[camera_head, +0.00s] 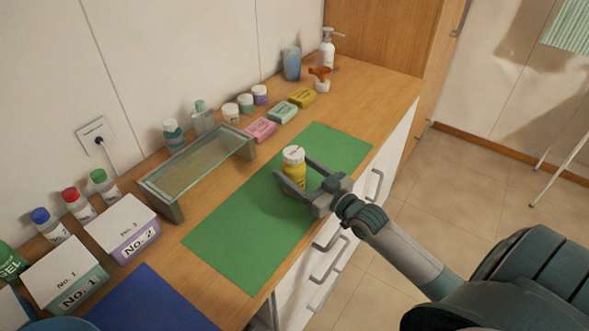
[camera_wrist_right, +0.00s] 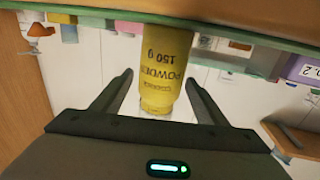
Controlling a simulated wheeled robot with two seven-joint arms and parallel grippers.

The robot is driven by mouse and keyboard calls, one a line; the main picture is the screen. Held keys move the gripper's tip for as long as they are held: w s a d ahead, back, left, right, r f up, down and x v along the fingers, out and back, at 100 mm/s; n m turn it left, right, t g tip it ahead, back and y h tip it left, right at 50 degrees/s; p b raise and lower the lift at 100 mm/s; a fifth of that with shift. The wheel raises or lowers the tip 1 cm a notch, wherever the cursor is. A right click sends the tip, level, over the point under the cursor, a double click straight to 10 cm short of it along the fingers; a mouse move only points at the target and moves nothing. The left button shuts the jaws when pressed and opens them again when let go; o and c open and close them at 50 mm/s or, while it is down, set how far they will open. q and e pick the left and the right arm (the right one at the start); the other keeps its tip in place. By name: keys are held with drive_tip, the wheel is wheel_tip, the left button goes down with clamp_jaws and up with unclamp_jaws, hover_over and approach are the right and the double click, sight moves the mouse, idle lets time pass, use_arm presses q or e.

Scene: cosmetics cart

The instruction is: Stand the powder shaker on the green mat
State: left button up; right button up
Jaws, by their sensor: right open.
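The powder shaker (camera_head: 294,178), yellow with a white cap, stands upright on the green mat (camera_head: 245,225), near the mat's middle. In the right wrist view the picture is inverted, and the yellow shaker (camera_wrist_right: 168,65) shows "POWDER 150 g" upside down with its base at the green mat's edge (camera_wrist_right: 110,14). My right gripper (camera_head: 292,168) is open, with one finger on each side of the shaker. In the wrist view a gap shows beside the left finger; contact at the right finger is unclear. My left gripper is not in view.
A glass-topped stand (camera_head: 200,165) is left of the mat. Soap bars (camera_head: 261,130) and small jars line the back. White boxes No. 1 (camera_head: 65,272) and No. 2 (camera_head: 122,225) and a blue mat (camera_head: 150,303) are at lower left. The green mat around the shaker is clear.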

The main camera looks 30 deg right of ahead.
drive_tip(key=s+b, duration=0.1)
drive_tip(key=s, duration=0.2)
drive_tip(key=s+d+b, duration=0.1)
drive_tip(key=s, duration=0.3)
drive_tip(key=s+d, duration=0.1)
drive_tip(key=s, duration=0.3)
drive_tip(key=shift+d+b, duration=0.1)
drive_tip(key=shift+b, duration=0.3)
